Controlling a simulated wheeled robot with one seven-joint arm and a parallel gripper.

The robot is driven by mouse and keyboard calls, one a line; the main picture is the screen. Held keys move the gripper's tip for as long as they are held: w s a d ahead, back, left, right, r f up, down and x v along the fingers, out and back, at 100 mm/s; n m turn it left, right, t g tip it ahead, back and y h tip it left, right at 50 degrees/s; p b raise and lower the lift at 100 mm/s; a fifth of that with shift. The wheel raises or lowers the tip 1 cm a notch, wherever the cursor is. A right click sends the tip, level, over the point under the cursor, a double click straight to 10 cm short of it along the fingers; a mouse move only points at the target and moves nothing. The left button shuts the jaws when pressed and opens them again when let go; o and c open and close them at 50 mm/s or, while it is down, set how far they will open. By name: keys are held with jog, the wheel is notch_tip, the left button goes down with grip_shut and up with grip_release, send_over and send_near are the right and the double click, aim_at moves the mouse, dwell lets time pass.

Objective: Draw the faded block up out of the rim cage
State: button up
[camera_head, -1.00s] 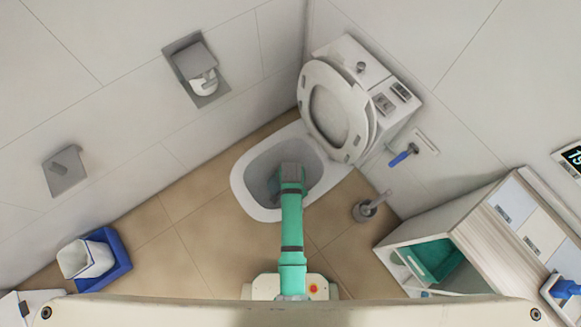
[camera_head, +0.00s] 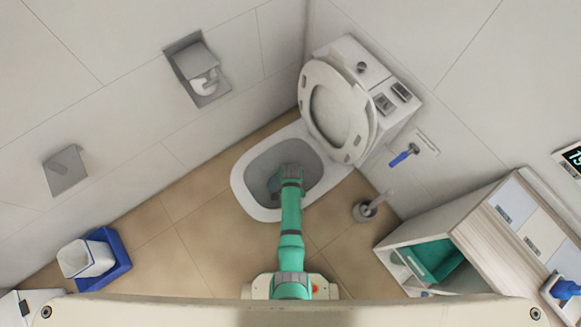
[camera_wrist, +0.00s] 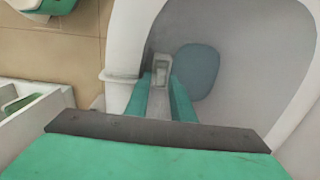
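The rim cage (camera_wrist: 162,62) is a small pale grey holder inside the toilet bowl, close to the rim in the wrist view. A pale greenish patch inside it looks like the faded block (camera_wrist: 161,77), but it is small and blurred. My gripper (camera_wrist: 161,84) points down at the cage, its two green fingers apart, one on each side of the cage's line. I cannot tell whether the fingertips touch anything. In the head view my gripper (camera_head: 274,183) is inside the bowl, and my wrist hides the cage and block.
The toilet rim (camera_head: 241,187) surrounds my gripper, and the raised lid (camera_head: 338,110) stands behind. A toilet brush (camera_head: 368,209) and a cabinet (camera_head: 480,230) are at the right. A blue tray (camera_head: 118,262) with a white bin is at the lower left.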

jog(key=shift+f, duration=0.4)
grip_shut()
jog(key=shift+r, duration=0.1)
jog(key=shift+w+r, duration=0.1)
jog(key=shift+r, duration=0.45)
jog(key=shift+a+r, duration=0.15)
jog(key=shift+r, duration=0.15)
jog(key=shift+d+r, duration=0.2)
jog(key=shift+r, duration=0.45)
jog(key=shift+a+r, duration=0.1)
jog(key=shift+r, duration=1.8)
